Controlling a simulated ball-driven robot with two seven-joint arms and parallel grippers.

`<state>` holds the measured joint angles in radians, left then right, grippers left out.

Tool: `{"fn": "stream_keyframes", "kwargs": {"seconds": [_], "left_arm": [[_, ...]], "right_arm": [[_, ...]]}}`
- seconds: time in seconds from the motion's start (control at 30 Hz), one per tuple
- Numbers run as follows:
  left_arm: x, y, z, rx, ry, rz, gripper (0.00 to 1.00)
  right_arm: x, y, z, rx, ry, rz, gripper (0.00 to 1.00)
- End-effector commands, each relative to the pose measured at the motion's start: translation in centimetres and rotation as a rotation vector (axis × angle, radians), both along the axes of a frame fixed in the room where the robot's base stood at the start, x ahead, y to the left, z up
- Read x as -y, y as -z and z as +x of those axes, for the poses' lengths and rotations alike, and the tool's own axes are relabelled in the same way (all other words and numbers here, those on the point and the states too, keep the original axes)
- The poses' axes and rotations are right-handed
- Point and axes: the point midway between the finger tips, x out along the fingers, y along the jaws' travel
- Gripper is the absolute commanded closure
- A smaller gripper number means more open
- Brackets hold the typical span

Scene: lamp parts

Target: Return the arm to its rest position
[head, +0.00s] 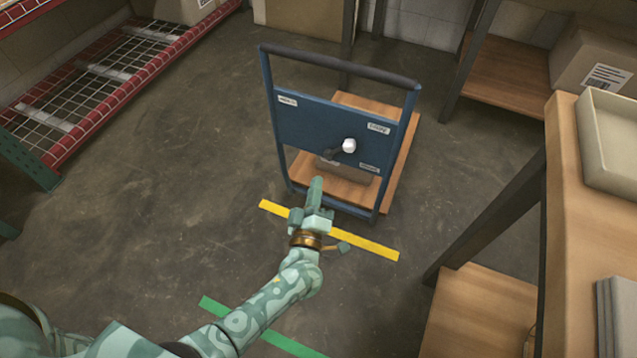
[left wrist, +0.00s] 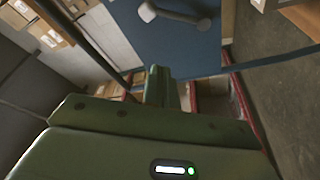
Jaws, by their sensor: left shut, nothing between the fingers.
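My left arm reaches in from the lower left of the head view. Its gripper (head: 316,192) is shut and empty, just in front of the blue panel of a cart (head: 290,118). My right gripper is out of view.
A yellow strip (head: 366,244) and a green strip (head: 290,345) mark the floor. A wooden table (head: 572,200) with a grey tray (head: 612,160) stands at the right. A red-edged wire rack (head: 90,85) is at the left. Open floor (head: 150,210) lies between.

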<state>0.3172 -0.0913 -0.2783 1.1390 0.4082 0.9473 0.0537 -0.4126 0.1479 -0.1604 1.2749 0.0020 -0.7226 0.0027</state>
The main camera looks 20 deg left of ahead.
Motion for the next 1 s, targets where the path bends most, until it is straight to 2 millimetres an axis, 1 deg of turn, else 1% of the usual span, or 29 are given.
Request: {"fn": "stream_keyframes", "kwargs": {"seconds": [0.67,0.77,0.87,0.93,0.97,1.0], "left_arm": [[-0.1,0.1,-0.2,0.001,-0.001,-0.001,1.00],[0.2,0.3,-0.1,-0.013,0.012,0.012,1.00],[1.8,1.3,0.3,-0.082,0.086,0.085,1.00],[3.7,2.7,0.7,-0.170,0.190,0.197,1.00],[4.5,3.6,0.7,-0.218,0.241,0.263,1.00],[5.3,5.5,0.1,-0.302,0.318,0.363,1.00]], "right_arm": [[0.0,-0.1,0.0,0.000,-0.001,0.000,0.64],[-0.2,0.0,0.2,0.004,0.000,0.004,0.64],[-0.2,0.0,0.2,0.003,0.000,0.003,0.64],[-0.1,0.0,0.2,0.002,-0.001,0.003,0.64],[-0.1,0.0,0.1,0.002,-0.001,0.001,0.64],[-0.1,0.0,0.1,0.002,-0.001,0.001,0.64]]}}
